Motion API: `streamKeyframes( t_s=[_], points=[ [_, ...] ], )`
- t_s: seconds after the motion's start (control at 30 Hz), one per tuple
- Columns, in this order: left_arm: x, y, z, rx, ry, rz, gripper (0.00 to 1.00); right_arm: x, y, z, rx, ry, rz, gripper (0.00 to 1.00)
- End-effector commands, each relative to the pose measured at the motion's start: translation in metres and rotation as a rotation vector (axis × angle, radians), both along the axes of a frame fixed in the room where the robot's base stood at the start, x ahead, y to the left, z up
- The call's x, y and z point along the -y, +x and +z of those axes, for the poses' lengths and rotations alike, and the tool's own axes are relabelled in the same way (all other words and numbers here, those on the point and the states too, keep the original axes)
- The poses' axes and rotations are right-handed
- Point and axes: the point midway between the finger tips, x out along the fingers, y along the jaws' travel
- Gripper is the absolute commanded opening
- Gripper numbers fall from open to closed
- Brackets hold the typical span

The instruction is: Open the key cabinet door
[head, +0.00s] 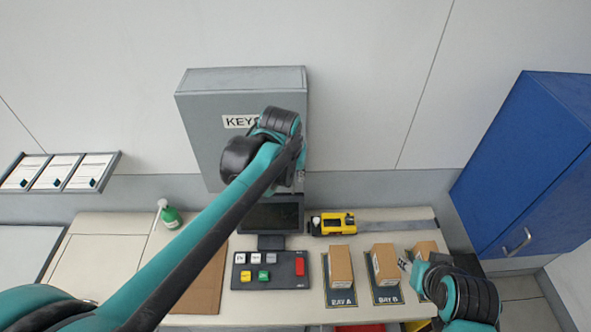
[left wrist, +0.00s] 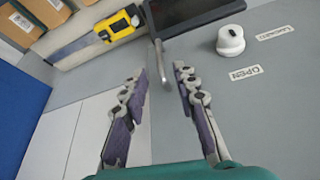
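The grey key cabinet (head: 205,130) hangs on the wall in the head view, its KEYS label partly covered by my left arm. Its door looks shut. In the left wrist view the door face (left wrist: 260,115) carries a white round knob (left wrist: 230,40) beside OPEN and LOCKED labels. A slim metal handle (left wrist: 161,62) shows in line with the gap between the fingertips of my left gripper (left wrist: 161,76), which is open; contact cannot be told. In the head view my left wrist hides the handle and knob. My right gripper (head: 408,264) is low at the right, by the boxes; its fingers are unclear.
A blue cabinet (head: 530,165) stands at the right.

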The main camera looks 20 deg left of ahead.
Motion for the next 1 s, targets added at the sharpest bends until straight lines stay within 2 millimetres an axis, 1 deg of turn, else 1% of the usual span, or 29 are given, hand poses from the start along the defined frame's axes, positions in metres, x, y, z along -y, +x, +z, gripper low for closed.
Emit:
streamKeyframes(
  t_s=[0.03,0.2,0.33,0.5,0.73,0.77,0.8,0.83,0.87,1.0],
  points=[
    [0.0,0.003,-0.008,0.0,0.0,0.0,0.29,0.0,0.0,-0.001,0.0,0.0,0.0,0.4],
    [-0.001,0.014,-0.035,0.001,0.0,0.0,0.29,0.0,0.0,0.0,0.0,0.0,0.0,0.4],
    [-0.002,0.021,-0.051,0.001,0.0,0.0,0.29,0.0,0.0,0.0,0.0,0.0,0.0,0.4],
    [-0.002,0.024,-0.06,0.001,0.0,0.0,0.29,0.0,0.0,0.001,0.0,0.0,0.0,0.4],
    [-0.002,0.025,-0.061,0.001,0.0,0.0,0.29,0.0,0.0,0.001,0.0,0.0,0.0,0.4],
    [-0.002,0.025,-0.061,0.001,0.0,0.0,0.24,0.0,0.0,0.001,0.0,0.0,0.0,0.4],
    [-0.002,0.025,-0.061,0.001,0.0,0.0,0.13,0.0,0.0,0.001,0.0,0.0,0.0,0.4],
    [-0.002,0.025,-0.061,0.001,0.0,0.0,0.05,0.0,0.0,0.001,0.0,0.0,0.0,0.4],
    [-0.002,0.025,-0.061,0.001,0.0,0.0,0.0,0.0,0.0,0.001,0.0,0.0,0.0,0.4],
    [-0.002,0.025,-0.061,0.001,0.0,0.0,0.0,0.0,0.0,0.001,0.0,0.0,0.0,0.4]
  ],
)
